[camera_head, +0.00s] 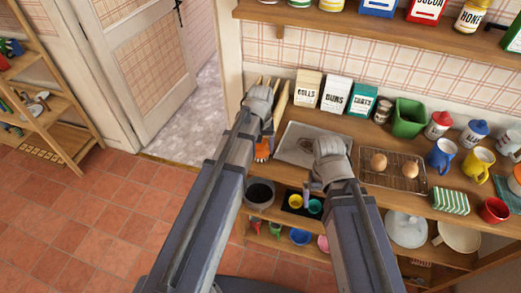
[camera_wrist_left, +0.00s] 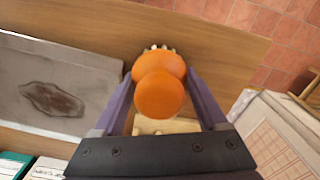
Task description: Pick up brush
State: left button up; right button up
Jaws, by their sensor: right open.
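The brush has an orange body and pale bristles. In the left wrist view the brush (camera_wrist_left: 160,95) sits between the two fingers of my left gripper (camera_wrist_left: 160,75), its sides close against the fingertips. I cannot tell whether they press on it. In the head view my left gripper (camera_head: 262,135) is at the left end of the wooden counter, and a little of the orange brush (camera_head: 262,150) shows below it. My right gripper (camera_head: 310,197) is open and empty over the counter's front, right of the left gripper. Its arm hides part of the counter.
A grey tray (camera_head: 298,145) with a dark stain lies beside the brush. Canisters (camera_head: 308,88) line the back. A dark pot (camera_head: 260,193) and small coloured cups (camera_head: 295,200) sit on the shelf below. Tiled floor is free at left.

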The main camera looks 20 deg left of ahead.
pick_arm(q)
jog(key=c, duration=0.6)
jog(key=shift+r, duration=0.1)
jog(key=shift+c, duration=0.2)
notch_tip(320, 180, up, 10)
jog(key=p, duration=1)
